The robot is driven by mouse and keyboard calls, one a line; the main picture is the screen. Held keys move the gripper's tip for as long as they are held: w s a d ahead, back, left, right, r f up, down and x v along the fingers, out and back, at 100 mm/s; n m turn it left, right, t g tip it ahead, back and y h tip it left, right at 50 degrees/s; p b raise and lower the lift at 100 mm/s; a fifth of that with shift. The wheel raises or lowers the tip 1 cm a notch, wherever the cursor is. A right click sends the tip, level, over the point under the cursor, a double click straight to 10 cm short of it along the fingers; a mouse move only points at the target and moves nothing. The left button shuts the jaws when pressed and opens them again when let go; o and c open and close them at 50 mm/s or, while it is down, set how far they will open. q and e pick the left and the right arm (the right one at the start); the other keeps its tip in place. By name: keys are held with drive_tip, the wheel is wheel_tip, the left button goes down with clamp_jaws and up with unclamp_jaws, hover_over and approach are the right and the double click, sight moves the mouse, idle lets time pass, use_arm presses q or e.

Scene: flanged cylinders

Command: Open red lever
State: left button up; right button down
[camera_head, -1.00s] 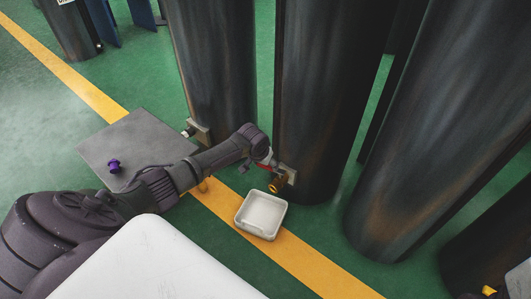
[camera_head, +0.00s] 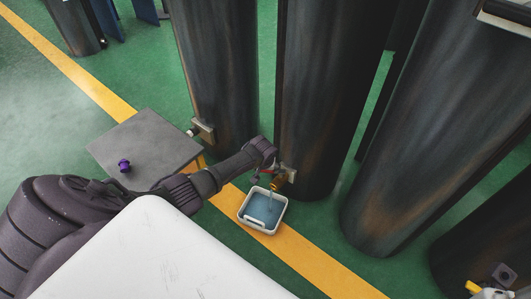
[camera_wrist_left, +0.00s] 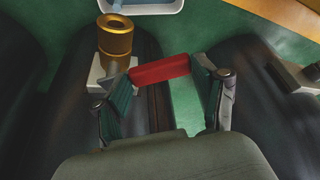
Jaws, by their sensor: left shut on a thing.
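A brass spigot (camera_head: 278,181) sticks out from a bracket low on the middle dark cylinder (camera_head: 318,110); it also shows in the left wrist view (camera_wrist_left: 115,38). The red lever (camera_wrist_left: 160,70) sits beside the spigot. My left gripper (camera_head: 264,172) is at the lever. In the left wrist view its fingers (camera_wrist_left: 165,92) are on either side of the lever, shut on it. A pale stream comes from the spigot into a white tray (camera_head: 243,219) on the floor, which holds bluish liquid.
A grey square table (camera_head: 140,140) with a purple knob-like object (camera_head: 124,165) stands to the left. Other dark cylinders stand left (camera_head: 218,90) and right (camera_head: 420,140). A yellow line (camera_head: 315,270) crosses the green floor.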

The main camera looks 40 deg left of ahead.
use_arm(q)
drive_tip(key=shift+s+f, duration=0.1)
drive_tip(key=o, duration=1.7)
drive_tip(key=shift+f, duration=0.1)
drive_tip(key=v, duration=1.2)
drive_tip(key=shift+d, duration=0.1)
